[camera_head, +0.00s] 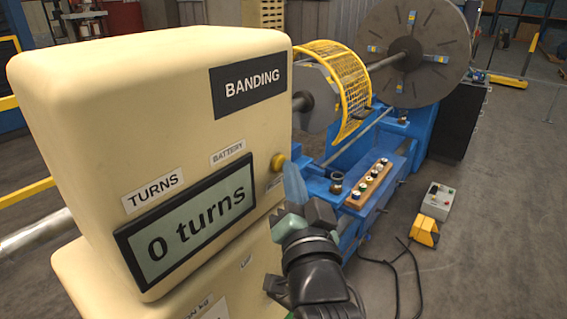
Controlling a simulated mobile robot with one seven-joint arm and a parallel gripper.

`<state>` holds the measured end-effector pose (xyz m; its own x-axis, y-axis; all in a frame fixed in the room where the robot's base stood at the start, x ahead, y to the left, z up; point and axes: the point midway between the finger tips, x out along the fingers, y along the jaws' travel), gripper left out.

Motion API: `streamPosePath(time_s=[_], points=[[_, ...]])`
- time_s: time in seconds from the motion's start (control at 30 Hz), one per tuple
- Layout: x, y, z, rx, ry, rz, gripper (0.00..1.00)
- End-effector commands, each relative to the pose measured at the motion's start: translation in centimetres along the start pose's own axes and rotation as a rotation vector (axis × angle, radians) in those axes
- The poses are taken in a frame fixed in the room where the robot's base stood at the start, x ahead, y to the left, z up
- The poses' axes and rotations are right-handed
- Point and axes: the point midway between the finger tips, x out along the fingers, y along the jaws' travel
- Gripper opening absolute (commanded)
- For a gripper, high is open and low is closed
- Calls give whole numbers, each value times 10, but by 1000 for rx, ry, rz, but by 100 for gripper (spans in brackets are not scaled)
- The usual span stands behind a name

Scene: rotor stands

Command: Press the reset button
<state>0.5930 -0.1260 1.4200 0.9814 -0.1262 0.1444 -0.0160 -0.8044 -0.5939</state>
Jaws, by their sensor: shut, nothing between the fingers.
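A cream machine housing (140,95) fills the left side, with a "BANDING" plate and a display (190,222) reading "0 turns". On its right-hand side face sits a small round yellow button (278,162). A small label below the button is too small and partly hidden to read, so I cannot confirm that it says reset. My gripper (292,176) is shut and empty, with its pale blue fingertips just below and right of the button. I cannot tell whether the tips touch it.
A blue lathe-like stand (345,172) with a yellow mesh guard (347,85) and a large grey disc (425,40) stands behind. A wooden block with several knobs (369,184) lies on it. A yellow foot pedal (425,231), grey control box (438,201) and black cables are on the floor at right.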

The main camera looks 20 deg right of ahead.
Motion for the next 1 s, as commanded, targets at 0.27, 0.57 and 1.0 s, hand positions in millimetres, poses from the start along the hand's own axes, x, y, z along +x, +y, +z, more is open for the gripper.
streamPosePath(time_s=[0.27,0.57,1.0], points=[[-1,0,0,1,-1,-1,0],[-11,8,-6,1,0,1,0],[-16,13,-10,0,2,2,0]])
